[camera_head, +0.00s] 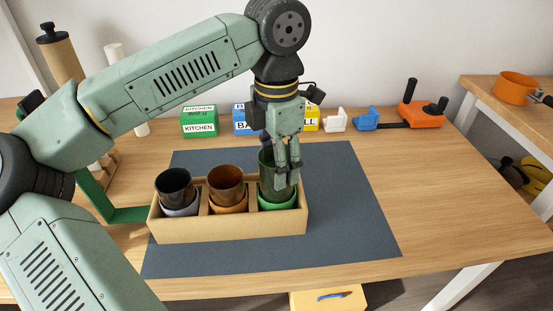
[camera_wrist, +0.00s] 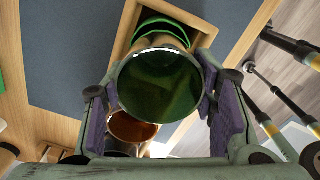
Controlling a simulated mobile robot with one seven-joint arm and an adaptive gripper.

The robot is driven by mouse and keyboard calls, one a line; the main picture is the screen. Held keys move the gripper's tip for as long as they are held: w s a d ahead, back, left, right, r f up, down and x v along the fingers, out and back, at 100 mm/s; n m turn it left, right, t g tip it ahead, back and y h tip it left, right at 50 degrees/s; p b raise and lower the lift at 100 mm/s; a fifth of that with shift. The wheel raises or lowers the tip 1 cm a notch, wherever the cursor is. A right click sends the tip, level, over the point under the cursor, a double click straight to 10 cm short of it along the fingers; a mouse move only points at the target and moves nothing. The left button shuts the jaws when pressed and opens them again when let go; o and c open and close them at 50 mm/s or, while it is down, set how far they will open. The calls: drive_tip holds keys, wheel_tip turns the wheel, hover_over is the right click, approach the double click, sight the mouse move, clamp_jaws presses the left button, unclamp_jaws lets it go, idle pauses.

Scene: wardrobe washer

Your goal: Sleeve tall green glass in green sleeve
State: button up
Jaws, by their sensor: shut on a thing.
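My gripper (camera_head: 287,170) is shut on the upper part of the tall green glass (camera_head: 268,172), with a finger on each side in the wrist view. The glass (camera_wrist: 158,88) is roughly upright, open end up. Its lower end overlaps the green sleeve (camera_head: 277,205), which stands in the right compartment of a tan box (camera_head: 230,228). In the wrist view the sleeve's green rim (camera_wrist: 160,24) shows beyond the glass. The glass's base is hidden, so I cannot tell how far it sits inside the sleeve.
The box's left compartment holds a black glass (camera_head: 174,184) in a grey sleeve; the middle holds a brown glass (camera_head: 226,182) in an orange sleeve. A dark mat (camera_head: 350,210) lies beneath. Labelled boxes, including a green one (camera_head: 199,121), stand behind.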

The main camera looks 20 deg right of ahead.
drive_tip(key=shift+f+b, duration=1.7)
drive_tip(key=shift+f, duration=0.45)
drive_tip(key=o, duration=1.4)
wheel_tip(320, 180, up, 12)
